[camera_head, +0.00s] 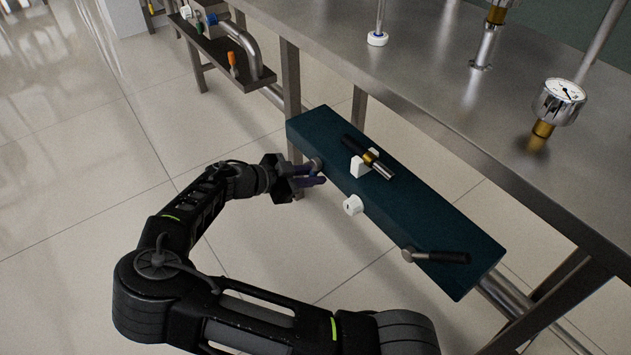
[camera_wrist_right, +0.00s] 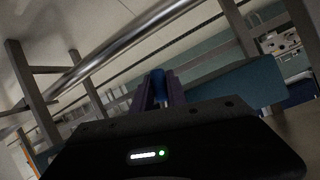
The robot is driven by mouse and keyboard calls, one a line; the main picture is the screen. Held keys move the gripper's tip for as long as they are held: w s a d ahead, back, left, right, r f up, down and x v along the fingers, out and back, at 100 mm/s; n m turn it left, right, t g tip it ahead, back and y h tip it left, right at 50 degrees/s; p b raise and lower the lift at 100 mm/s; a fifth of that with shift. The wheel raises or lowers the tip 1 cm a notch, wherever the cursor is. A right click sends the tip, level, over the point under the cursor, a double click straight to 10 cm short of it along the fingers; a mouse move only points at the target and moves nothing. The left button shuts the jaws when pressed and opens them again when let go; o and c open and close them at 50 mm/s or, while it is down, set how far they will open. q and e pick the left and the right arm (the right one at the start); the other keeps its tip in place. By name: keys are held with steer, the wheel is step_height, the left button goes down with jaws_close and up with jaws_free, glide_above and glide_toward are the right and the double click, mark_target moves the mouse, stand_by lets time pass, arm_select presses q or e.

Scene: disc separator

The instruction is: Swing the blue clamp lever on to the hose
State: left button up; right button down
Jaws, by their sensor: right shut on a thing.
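My right gripper (camera_head: 310,177) is at the left end of a dark teal box, beside a round grey pivot (camera_head: 316,163) on its front face. In the right wrist view its purple fingers (camera_wrist_right: 158,95) are shut on the blue clamp lever (camera_wrist_right: 158,78), whose rounded blue end shows between them. In the head view the fingers mostly hide the lever. I cannot pick out the hose for certain. My left gripper is not in view.
The teal box (camera_head: 440,222) hangs along the steel table (camera_head: 420,75). It carries a black and brass cylinder (camera_head: 371,158) in a white block, a white knob (camera_head: 352,205) and a black-handled lever (camera_head: 440,257). A shelf with a bent pipe (camera_head: 245,50) is at upper left. The floor in front is clear.

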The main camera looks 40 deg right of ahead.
steer(key=c, duration=1.3)
jaws_free()
steer(key=shift+p+v, duration=1.35)
steer(key=shift+v, duration=2.6)
